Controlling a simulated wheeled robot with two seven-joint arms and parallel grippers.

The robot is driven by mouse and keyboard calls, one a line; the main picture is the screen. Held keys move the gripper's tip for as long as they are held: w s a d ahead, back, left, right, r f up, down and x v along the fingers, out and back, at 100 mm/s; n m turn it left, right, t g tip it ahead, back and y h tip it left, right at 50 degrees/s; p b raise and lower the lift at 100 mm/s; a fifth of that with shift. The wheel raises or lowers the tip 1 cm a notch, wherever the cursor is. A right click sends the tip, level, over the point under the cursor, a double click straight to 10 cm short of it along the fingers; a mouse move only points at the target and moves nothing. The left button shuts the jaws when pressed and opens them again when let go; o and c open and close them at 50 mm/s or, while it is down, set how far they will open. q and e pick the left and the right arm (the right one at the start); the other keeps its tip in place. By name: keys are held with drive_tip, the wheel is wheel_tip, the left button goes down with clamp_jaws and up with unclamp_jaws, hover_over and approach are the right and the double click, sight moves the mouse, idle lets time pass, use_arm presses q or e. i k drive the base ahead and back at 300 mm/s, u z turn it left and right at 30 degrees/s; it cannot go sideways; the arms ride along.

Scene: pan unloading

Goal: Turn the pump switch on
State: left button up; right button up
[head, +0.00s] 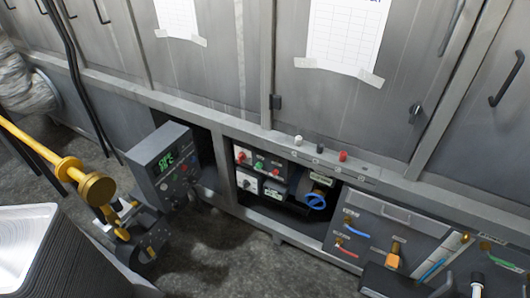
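A grey control box (163,168) with a green lit display and small knobs stands out from the cabinet front at centre left. Inside the open bay are white switch panels (246,183) with red, green and dark knobs. Which of these is the pump switch I cannot tell; the labels are too small to read. A dark and gold assembly (140,238) at the lower left seems to be my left gripper, below the control box and apart from the switch panels. A dark shape (408,284) at the bottom right seems to be my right gripper. Fingers are not clear on either.
White, black and red knobs (343,156) sit on the ledge above the bay. A blue round valve handle (316,201) is inside it. Pale metal pans (28,236) are at the lower left. Bare floor (235,262) shows at bottom centre.

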sight(242, 157)
drive_tip(key=u, duration=1.9)
drive_tip(key=i, duration=0.75)
drive_tip(key=z, duration=1.3)
drive_tip(key=i, duration=0.5)
